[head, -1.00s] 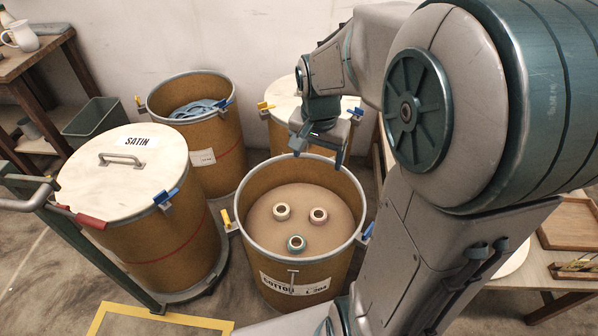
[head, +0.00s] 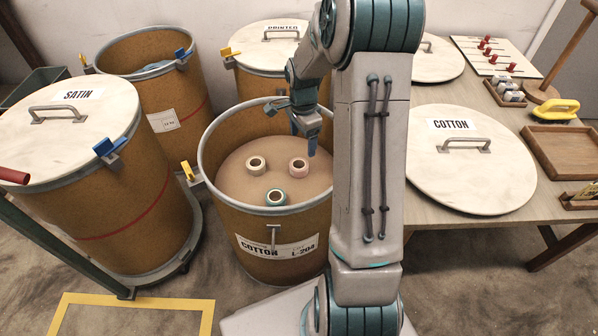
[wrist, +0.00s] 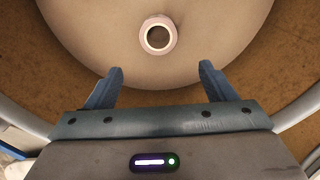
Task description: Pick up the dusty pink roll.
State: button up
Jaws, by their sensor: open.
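The dusty pink roll (head: 298,174) stands upright on the tan surface inside the open cotton drum (head: 211,188). It is the right one of three rolls there. In the wrist view the pinkish roll (wrist: 173,39) shows from above, ahead of the fingertips and near the middle of the width. In the head view my gripper (head: 311,146) hangs inside the drum's rim, above and just right of the pink roll.
The drum's rim surrounds my gripper. The lidded satin drum (head: 75,170), an open drum (head: 155,100) and the lidded printed drum (head: 262,80) stand around it.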

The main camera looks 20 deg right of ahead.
jog(key=b, duration=0.1)
send_over(300, 164)
jog(key=f, duration=0.3)
jog(key=d+f, duration=0.1)
jog(key=f, duration=0.1)
jog(key=shift+w, duration=0.2)
jog(key=shift+s+a+f+b, duration=0.1)
jog(key=shift+a+f+b, duration=0.15)
jog(key=shift+f+b, duration=0.85)
jog(key=shift+a+f+b, duration=0.2)
jog(key=shift+f+b, duration=0.45)
jog(key=shift+f, duration=0.85)
jog(key=shift+r, duration=0.1)
jog(key=c, duration=1.1)
